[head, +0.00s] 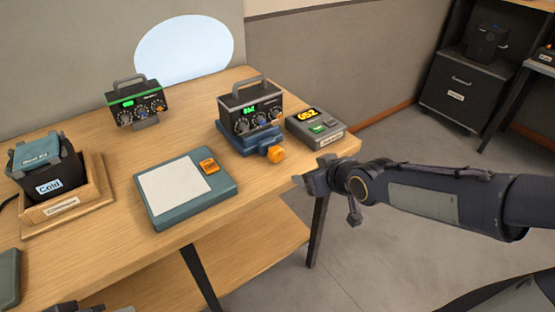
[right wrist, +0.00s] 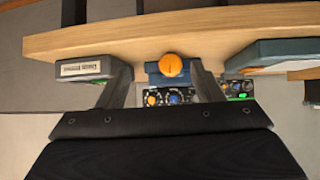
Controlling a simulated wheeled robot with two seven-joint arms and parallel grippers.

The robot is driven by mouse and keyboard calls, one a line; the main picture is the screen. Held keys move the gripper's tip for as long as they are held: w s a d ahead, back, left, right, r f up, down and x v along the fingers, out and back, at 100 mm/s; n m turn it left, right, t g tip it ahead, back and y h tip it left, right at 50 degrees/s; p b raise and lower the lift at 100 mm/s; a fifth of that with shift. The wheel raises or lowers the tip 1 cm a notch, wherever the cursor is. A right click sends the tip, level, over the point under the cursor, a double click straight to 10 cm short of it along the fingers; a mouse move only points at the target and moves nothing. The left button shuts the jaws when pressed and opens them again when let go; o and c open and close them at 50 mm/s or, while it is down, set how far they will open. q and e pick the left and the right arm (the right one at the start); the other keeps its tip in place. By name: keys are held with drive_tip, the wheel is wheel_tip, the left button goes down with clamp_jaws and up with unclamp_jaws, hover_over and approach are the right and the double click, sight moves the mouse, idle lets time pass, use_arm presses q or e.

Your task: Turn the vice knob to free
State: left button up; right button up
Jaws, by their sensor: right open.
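The vice is a blue block (head: 243,141) near the table's right end, with a black control box (head: 250,105) sitting in it. Its orange knob (head: 276,154) faces the table's front edge. In the right wrist view the round orange knob (right wrist: 171,65) shows in front of the blue vice (right wrist: 152,76). My right gripper (head: 309,183) is open and empty, just off the table edge and apart from the knob. In the right wrist view the knob appears between its spread fingers (right wrist: 160,72). Dark parts at the head view's bottom left may be my left gripper (head: 80,307); its jaws are not clear.
A grey box with a yellow display (head: 318,128) stands close right of the vice. A teal pad with a white plate and orange switch (head: 187,187) lies to its left. A green-topped control box (head: 137,103) and a wooden tray (head: 95,185) are farther left.

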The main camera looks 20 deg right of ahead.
drive_tip(key=n+t+y+b, duration=0.1)
drive_tip(key=n+t+b, duration=0.1)
drive_tip(key=t, duration=0.1)
approach(279, 155)
drive_tip(key=x, duration=0.3)
drive_tip(key=shift+f, duration=0.15)
drive_tip(key=x, duration=0.7)
drive_tip(key=shift+w+a, duration=0.15)
drive_tip(key=shift+w, duration=0.2)
drive_tip(key=shift+c, duration=0.2)
